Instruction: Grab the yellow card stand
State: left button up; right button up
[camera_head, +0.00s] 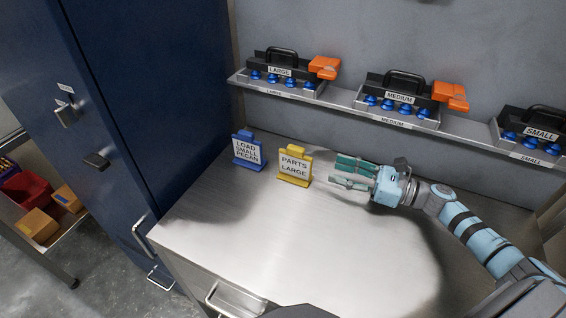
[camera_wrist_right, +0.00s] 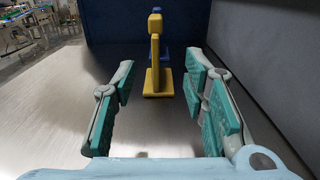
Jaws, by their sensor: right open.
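The yellow card stand (camera_head: 294,166) stands upright on the metal table and holds a white card reading "PARTS LARGE". My right gripper (camera_head: 340,173) is just to its right, open, with its fingers pointing at the stand. In the right wrist view the yellow stand (camera_wrist_right: 156,58) shows edge-on, ahead of and between the two open fingers (camera_wrist_right: 160,100). There is a visible gap between the fingertips and the stand in the head view. My left gripper is not in view.
A blue card stand (camera_head: 247,151) stands left of the yellow one, and behind it in the wrist view. A wall shelf (camera_head: 310,97) with labelled trays runs above the table. A dark blue cabinet (camera_head: 150,100) borders the left. The table front (camera_head: 270,240) is clear.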

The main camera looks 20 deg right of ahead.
aim_at(295, 156)
jog(key=w+a, duration=0.1)
jog(key=a+r, duration=0.1)
jog(key=w+a, duration=0.1)
jog(key=a, duration=0.1)
jog(key=shift+w+r+p, duration=0.2)
jog(key=shift+w+p, duration=0.15)
jog(key=x, duration=0.3)
jog(key=p+x, duration=0.1)
jog(key=x, duration=0.3)
jog(key=shift+w+d, duration=0.2)
jog(key=shift+d, duration=0.1)
jog(key=shift+w+a, duration=0.25)
jog(key=shift+a, duration=0.1)
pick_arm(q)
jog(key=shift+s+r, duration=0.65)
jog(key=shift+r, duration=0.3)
pick_arm(e)
jog(key=shift+f, duration=0.1)
grip_shut()
